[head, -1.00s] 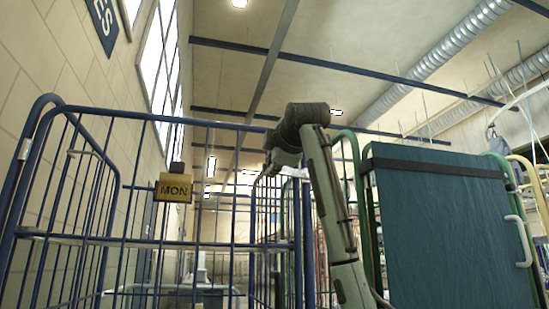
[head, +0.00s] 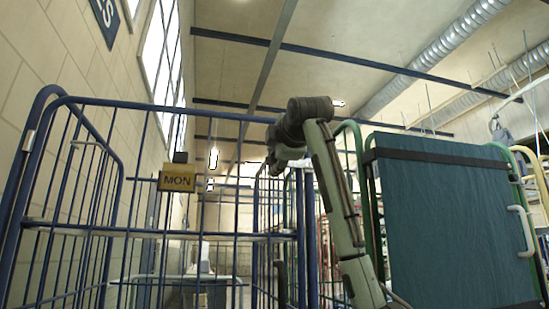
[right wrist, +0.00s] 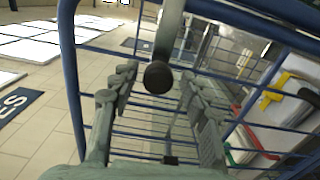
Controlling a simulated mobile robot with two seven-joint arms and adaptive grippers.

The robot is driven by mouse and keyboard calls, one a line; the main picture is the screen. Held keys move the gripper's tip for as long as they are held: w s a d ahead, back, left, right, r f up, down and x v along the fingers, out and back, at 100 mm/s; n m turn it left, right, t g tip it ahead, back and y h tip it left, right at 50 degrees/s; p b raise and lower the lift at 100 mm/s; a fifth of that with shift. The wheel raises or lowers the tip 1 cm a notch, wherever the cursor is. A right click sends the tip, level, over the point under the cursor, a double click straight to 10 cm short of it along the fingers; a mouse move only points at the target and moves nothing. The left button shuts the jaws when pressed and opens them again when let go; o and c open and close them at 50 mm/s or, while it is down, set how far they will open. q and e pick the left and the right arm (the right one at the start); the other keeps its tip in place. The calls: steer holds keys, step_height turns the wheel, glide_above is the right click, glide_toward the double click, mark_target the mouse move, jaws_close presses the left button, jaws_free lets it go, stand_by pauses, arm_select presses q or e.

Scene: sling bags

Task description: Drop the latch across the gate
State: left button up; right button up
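A blue wire cage trolley (head: 145,235) fills the left and middle of the head view. A yellow tag reading MON (head: 177,178) hangs on its front bars. My right arm rises in front of the cage's right edge and bends over its top. My right gripper (right wrist: 156,82) shows in the right wrist view with its two grey-green fingers apart, beside blue bars. A grey-green bar with a dark round end (right wrist: 158,76) shows between the fingers; I cannot tell whether it touches them. I cannot make out which part is the latch. My left gripper is not in view.
A trolley with a teal panel (head: 450,230) and green frame stands close on the right, with yellow-framed ones behind it. A tiled wall (head: 40,65) runs along the left. The right wrist view also shows a yellow item (right wrist: 277,90) beyond the blue bars.

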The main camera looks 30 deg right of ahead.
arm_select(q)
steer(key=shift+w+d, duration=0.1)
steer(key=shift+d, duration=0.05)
arm_select(e)
steer(key=shift+s, duration=0.1)
steer(key=v, duration=1.2)
steer(key=shift+r, duration=0.1)
